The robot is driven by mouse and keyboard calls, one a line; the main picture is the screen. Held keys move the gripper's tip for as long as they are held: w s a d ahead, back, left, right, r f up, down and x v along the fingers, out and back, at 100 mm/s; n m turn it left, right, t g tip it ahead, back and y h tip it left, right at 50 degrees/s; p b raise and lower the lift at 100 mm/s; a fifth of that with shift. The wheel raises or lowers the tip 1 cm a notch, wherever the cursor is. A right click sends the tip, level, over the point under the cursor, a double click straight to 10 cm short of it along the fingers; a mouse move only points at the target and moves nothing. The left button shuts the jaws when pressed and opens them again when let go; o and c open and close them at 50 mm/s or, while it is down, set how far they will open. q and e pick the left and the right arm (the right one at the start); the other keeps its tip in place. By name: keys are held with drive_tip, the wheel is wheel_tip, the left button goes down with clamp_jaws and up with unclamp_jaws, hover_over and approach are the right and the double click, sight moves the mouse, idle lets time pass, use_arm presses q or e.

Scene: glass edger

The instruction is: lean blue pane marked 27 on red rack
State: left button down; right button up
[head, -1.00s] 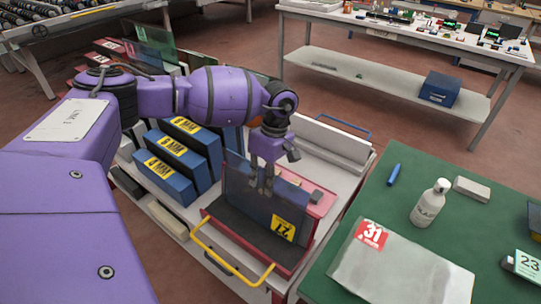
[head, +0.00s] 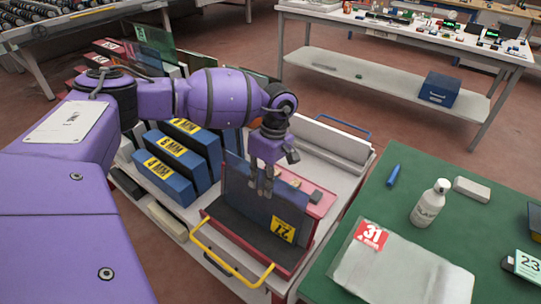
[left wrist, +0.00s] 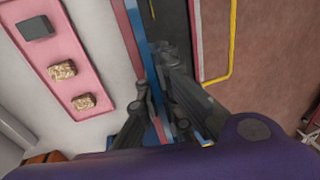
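The dark blue pane with the yellow 27 label (head: 236,187) stands in the red rack with a yellow handle (head: 206,212), tilted back against its upright side. My left gripper (head: 262,188) is over the pane's top edge, with its fingers reaching down around it. In the left wrist view the gripper (left wrist: 160,105) has its fingers spread, with the pane's blue edge (left wrist: 135,22) running between them and a gap beside it. My right gripper is not in view.
Several blue files (head: 162,178) stand on the cart left of the rack. A pink tray (head: 318,207) lies behind it. The green table (head: 400,203) at right carries a white bottle (head: 429,203), a blue marker (head: 393,176) and a grey sheet labelled 31 (head: 395,275).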

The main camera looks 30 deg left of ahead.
use_arm(q)
drive_tip(key=shift+f, duration=0.2)
drive_tip(key=c, duration=1.9)
unclamp_jaws()
drive_tip(key=shift+o, duration=0.2)
drive_tip(key=shift+s+f, duration=0.1)
drive_tip(key=v, duration=1.2)
